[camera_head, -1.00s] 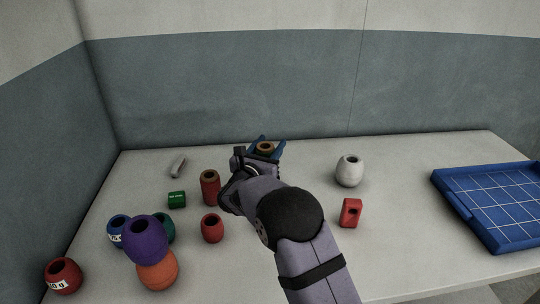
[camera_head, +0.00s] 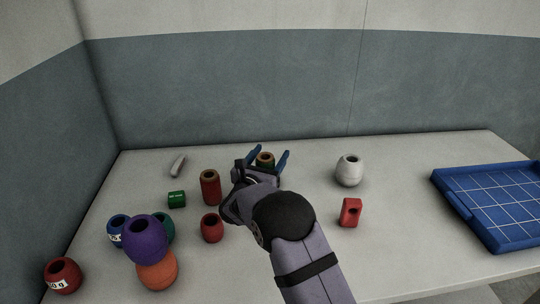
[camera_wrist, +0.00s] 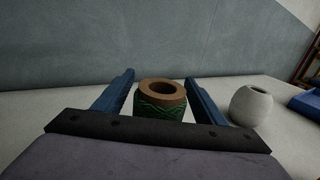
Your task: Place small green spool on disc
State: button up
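The small green spool (camera_wrist: 160,103), green twine around a brown core with a round hole, stands upright between my gripper's two blue fingers. In the wrist view a gap shows on each side of it, so my gripper (camera_wrist: 162,92) is open around it. In the head view the spool (camera_head: 265,160) shows past my wrist, between the fingers (camera_head: 270,157). Its lower part is hidden by my gripper. I cannot make out a disc; what lies under the spool is hidden.
A white rounded jar (camera_head: 349,171) and a red block with a hole (camera_head: 350,213) stand to the right, before a blue gridded tray (camera_head: 495,205). To the left are a red spool (camera_head: 210,188), a green cylinder (camera_head: 176,200), a small red pot (camera_head: 212,228) and several coloured pots.

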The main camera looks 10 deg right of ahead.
jog(key=shift+r, duration=0.15)
jog(key=b+v, duration=0.1)
jog(key=v, duration=1.1)
dwell(0.4)
jog(key=s+d+m+g+h+p, duration=0.1)
jog(key=s+d+m+g+p, duration=0.8)
jog(key=s+d+m+g, duration=0.65)
jog(key=s+d+m+y+p, duration=0.2)
jog(key=s+m+y+p, duration=0.3)
jog(key=s, duration=0.7)
jog(key=s+a+r+m+y+p, duration=0.3)
jog(key=s+a+m, duration=0.3)
jog(key=m, duration=0.4)
jog(key=shift+s+r+y+p, duration=0.3)
jog(key=shift+s+y+p, duration=0.25)
jog(key=shift+y+p, duration=0.1)
